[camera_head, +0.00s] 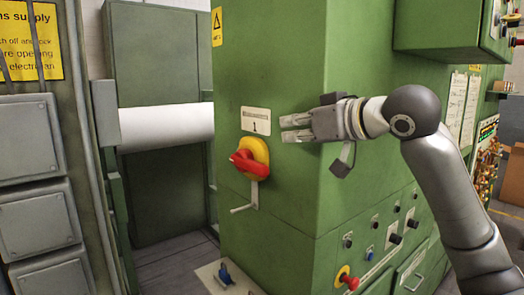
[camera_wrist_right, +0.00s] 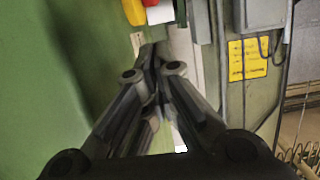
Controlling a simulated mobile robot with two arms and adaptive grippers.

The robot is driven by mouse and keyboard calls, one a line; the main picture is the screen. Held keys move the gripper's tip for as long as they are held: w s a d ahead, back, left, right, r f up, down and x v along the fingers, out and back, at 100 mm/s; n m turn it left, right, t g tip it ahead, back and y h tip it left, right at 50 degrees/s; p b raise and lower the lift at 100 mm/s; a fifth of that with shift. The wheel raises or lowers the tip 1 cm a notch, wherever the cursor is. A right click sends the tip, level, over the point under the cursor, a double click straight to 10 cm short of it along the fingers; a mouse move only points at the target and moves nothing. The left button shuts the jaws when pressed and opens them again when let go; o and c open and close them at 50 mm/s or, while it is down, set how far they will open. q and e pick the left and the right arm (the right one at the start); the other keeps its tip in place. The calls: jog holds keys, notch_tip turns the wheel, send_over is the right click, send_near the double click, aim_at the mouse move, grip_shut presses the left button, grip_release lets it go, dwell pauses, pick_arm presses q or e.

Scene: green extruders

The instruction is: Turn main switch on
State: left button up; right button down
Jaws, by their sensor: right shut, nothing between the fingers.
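The main switch (camera_head: 246,163) is a red rotary handle on a round yellow base, on the green cabinet face below a white label marked 1 (camera_head: 256,121). The red handle lies tilted, not straight upright. Part of the switch's red and yellow shows at the top of the right wrist view (camera_wrist_right: 140,10). My right gripper (camera_head: 283,129) is shut and empty, in front of the cabinet, up and to the right of the switch and apart from it. Its fingers point left. My left gripper is not in view.
A small metal lever (camera_head: 243,209) sticks out below the switch. A red emergency button on yellow (camera_head: 346,279) and several knobs sit low on the cabinet's right face. Grey electrical boxes (camera_head: 38,219) stand at left. Room left of the cabinet is open, with a white roller (camera_head: 165,125) behind.

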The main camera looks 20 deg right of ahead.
jog(key=p, duration=0.6)
send_over(262, 165)
jog(key=shift+w+f, duration=0.2)
jog(key=shift+f, duration=0.3)
jog(key=shift+w+f, duration=0.15)
jog(key=shift+f, duration=0.35)
notch_tip(262, 165, down, 3)
jog(key=shift+s+r, duration=0.1)
jog(key=shift+r, duration=0.1)
jog(key=shift+s+d+f, duration=0.15)
jog(key=shift+s+f, duration=0.05)
jog(key=shift+f, duration=0.7)
jog(key=shift+w, duration=0.1)
